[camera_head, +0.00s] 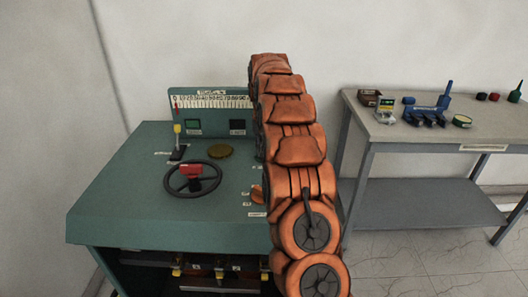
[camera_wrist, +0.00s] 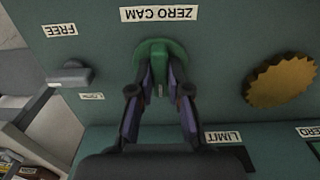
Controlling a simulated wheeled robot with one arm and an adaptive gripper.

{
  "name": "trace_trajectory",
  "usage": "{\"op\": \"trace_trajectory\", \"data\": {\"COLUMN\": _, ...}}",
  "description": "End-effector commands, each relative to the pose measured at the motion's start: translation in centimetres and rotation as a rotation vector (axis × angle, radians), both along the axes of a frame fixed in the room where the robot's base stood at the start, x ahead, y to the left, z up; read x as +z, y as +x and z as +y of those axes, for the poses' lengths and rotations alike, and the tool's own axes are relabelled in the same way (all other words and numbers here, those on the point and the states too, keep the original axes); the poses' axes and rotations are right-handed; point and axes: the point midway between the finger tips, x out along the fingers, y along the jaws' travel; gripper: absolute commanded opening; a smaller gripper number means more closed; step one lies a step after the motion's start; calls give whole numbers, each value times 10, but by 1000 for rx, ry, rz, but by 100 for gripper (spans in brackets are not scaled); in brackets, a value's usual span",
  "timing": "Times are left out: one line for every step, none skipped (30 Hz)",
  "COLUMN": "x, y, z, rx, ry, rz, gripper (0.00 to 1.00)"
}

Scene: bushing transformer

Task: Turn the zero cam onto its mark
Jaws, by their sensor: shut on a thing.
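The zero cam (camera_wrist: 152,50) is a green round piece on the teal console, beside the label "ZERO CAM", which reads upside down in the wrist view. My gripper (camera_wrist: 161,75) is shut on it, with one dark finger on each side of its raised middle part. The fingers cover part of the cam. I cannot make out its mark or how the cam is turned against it. In the head view, my orange arm hides the cam and gripper.
The console (camera_head: 115,190) carries a black handwheel (camera_head: 192,178), a yellow-topped lever (camera_head: 178,140) and a brass knurled disc (camera_head: 220,152). In the wrist view, a grey lever (camera_wrist: 70,76) sits near the "FREE" label. A workbench (camera_head: 400,130) with tools stands at the right.

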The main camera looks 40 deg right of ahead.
Motion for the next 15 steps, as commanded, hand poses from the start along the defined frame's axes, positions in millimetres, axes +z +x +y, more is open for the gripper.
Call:
{"op": "trace_trajectory", "data": {"x": 0, "y": 0, "z": -1, "rx": -7, "ry": -2, "rz": -1, "gripper": 0}}
{"op": "trace_trajectory", "data": {"x": 0, "y": 0, "z": -1, "rx": -10, "ry": -2, "rz": -1, "gripper": 0}}
{"op": "trace_trajectory", "data": {"x": 0, "y": 0, "z": -1, "rx": -14, "ry": -2, "rz": -1, "gripper": 0}}
{"op": "trace_trajectory", "data": {"x": 0, "y": 0, "z": -1, "rx": -15, "ry": -2, "rz": -1, "gripper": 0}}
{"op": "trace_trajectory", "data": {"x": 0, "y": 0, "z": -1, "rx": -17, "ry": -2, "rz": -1, "gripper": 0}}
{"op": "trace_trajectory", "data": {"x": 0, "y": 0, "z": -1, "rx": -18, "ry": -2, "rz": -1, "gripper": 0}}
{"op": "trace_trajectory", "data": {"x": 1, "y": 0, "z": -1, "rx": -18, "ry": -2, "rz": -1, "gripper": 0}}
{"op": "trace_trajectory", "data": {"x": 1, "y": 0, "z": -1, "rx": -18, "ry": -2, "rz": -1, "gripper": 0}}
{"op": "trace_trajectory", "data": {"x": 1, "y": 0, "z": -1, "rx": -18, "ry": -2, "rz": -1, "gripper": 0}}
{"op": "trace_trajectory", "data": {"x": 1, "y": 0, "z": -1, "rx": -18, "ry": -2, "rz": -1, "gripper": 0}}
{"op": "trace_trajectory", "data": {"x": 1, "y": 0, "z": -1, "rx": -18, "ry": -2, "rz": -1, "gripper": 0}}
{"op": "trace_trajectory", "data": {"x": 1, "y": 0, "z": -1, "rx": -17, "ry": -2, "rz": -1, "gripper": 0}}
{"op": "trace_trajectory", "data": {"x": 1, "y": 0, "z": -1, "rx": -17, "ry": -2, "rz": -1, "gripper": 0}}
{"op": "trace_trajectory", "data": {"x": 1, "y": 0, "z": -1, "rx": -17, "ry": -2, "rz": -1, "gripper": 0}}
{"op": "trace_trajectory", "data": {"x": 1, "y": 0, "z": -1, "rx": -17, "ry": -2, "rz": -1, "gripper": 18}}
